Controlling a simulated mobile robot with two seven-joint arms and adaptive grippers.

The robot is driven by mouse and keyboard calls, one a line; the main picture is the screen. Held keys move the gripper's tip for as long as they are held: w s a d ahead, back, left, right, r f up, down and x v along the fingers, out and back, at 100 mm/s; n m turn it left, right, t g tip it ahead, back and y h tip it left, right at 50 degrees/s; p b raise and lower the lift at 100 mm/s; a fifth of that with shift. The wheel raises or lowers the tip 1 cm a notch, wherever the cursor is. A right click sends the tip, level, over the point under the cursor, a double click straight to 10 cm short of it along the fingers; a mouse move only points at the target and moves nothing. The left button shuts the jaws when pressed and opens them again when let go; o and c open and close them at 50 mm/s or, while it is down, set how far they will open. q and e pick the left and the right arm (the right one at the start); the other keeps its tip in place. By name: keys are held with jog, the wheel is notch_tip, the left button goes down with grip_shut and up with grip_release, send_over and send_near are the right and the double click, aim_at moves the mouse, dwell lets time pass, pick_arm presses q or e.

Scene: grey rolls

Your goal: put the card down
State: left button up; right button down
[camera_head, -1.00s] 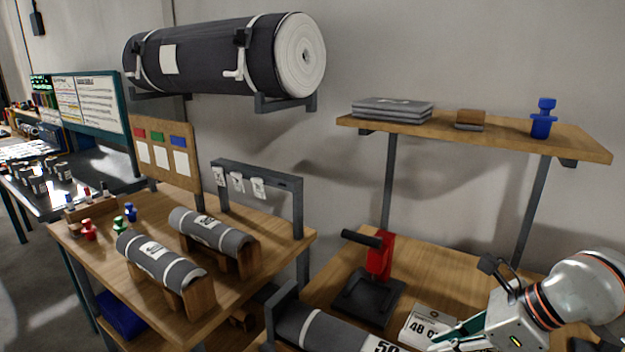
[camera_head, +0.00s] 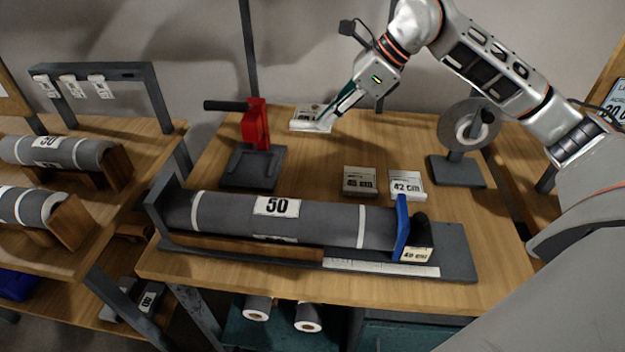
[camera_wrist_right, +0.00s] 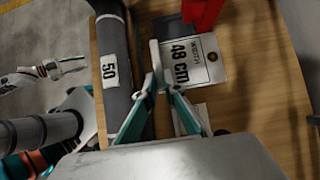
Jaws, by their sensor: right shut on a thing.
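The white card marked 48 cm (camera_head: 308,117) is at the back of the workbench, right of the red hand press (camera_head: 255,125). My right gripper (camera_head: 330,120) is shut on it. In the right wrist view the card (camera_wrist_right: 197,62) is face up at the fingertips (camera_wrist_right: 166,88), print readable. Whether it touches the bench top is hard to tell. My left gripper (camera_wrist_right: 62,68) shows small at the left edge of the right wrist view, off the bench; its jaws are too small to judge.
A grey roll labelled 50 (camera_head: 320,220) lies in a cradle along the bench front, with a blue stop (camera_head: 401,228) at its right. Two more cards, one grey (camera_head: 359,181) and one reading 42 cm (camera_head: 407,185), lie behind it. A disc stand (camera_head: 457,168) is at right. Bench between is clear.

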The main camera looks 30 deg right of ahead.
jog(key=shift+w+d+r, duration=0.2)
jog(key=shift+w, duration=0.1)
jog(key=shift+f, duration=0.2)
notch_tip(320, 180, down, 15)
jog(key=shift+f+b, duration=0.1)
jog(key=shift+b, duration=0.6)
jog(key=shift+f, duration=2.05)
jog(key=shift+f, duration=0.25)
jog(key=c, duration=2.1)
grip_release()
jog(key=shift+r, duration=0.1)
jog(key=shift+c, duration=0.2)
